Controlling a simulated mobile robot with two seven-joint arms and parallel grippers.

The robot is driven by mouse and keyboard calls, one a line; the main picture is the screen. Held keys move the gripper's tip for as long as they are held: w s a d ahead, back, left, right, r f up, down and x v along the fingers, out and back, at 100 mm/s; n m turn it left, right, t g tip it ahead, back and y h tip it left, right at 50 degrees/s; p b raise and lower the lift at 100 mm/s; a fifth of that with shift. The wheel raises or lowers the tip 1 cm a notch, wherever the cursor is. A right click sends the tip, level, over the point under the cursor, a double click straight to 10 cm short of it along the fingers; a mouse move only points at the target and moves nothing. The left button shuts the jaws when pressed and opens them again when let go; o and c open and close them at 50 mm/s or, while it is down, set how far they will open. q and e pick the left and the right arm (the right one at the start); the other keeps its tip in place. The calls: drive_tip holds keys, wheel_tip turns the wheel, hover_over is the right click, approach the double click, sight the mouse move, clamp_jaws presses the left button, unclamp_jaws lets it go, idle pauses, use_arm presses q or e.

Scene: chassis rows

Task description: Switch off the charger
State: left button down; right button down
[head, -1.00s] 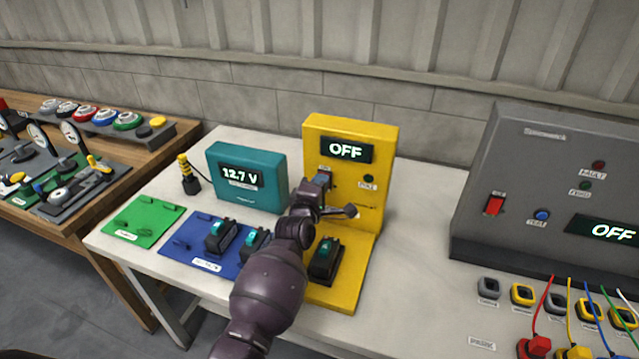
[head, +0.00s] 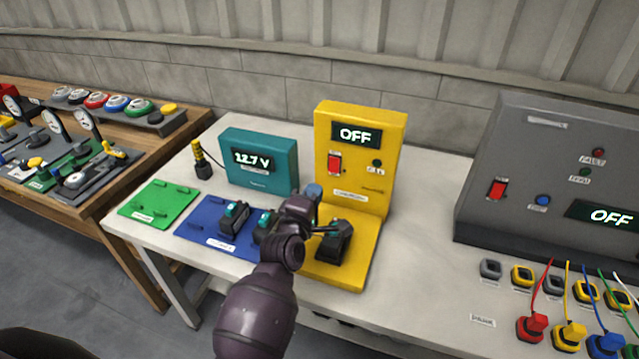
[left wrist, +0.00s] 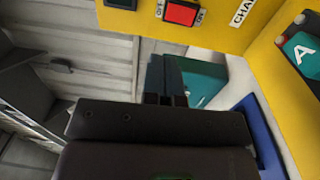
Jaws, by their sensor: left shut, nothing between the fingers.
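The yellow charger (head: 386,160) stands upright on the bench, and its display (head: 354,134) reads OFF. Its red rocker switch (head: 334,163) is uncovered on the front panel. The switch also shows at the top of the left wrist view (left wrist: 181,12), between OFF and ON labels. A dark battery (head: 333,247) sits on the charger's yellow base, partly hidden by my arm. My left gripper (head: 314,190) is shut and empty, apart from the switch and below and left of it in the head view. Its dark fingers show in the left wrist view (left wrist: 166,78). My right gripper is out of view.
A teal meter (head: 262,160) reading 12.7 V stands left of the charger. Batteries sit on a blue mat (head: 203,236) beside a green mat (head: 158,203). A grey panel (head: 540,160), also reading OFF, stands to the right. Bare bench lies between it and the charger.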

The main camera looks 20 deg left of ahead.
use_arm(q)
drive_tip(key=shift+s+r, duration=0.1)
drive_tip(key=shift+s, duration=0.75)
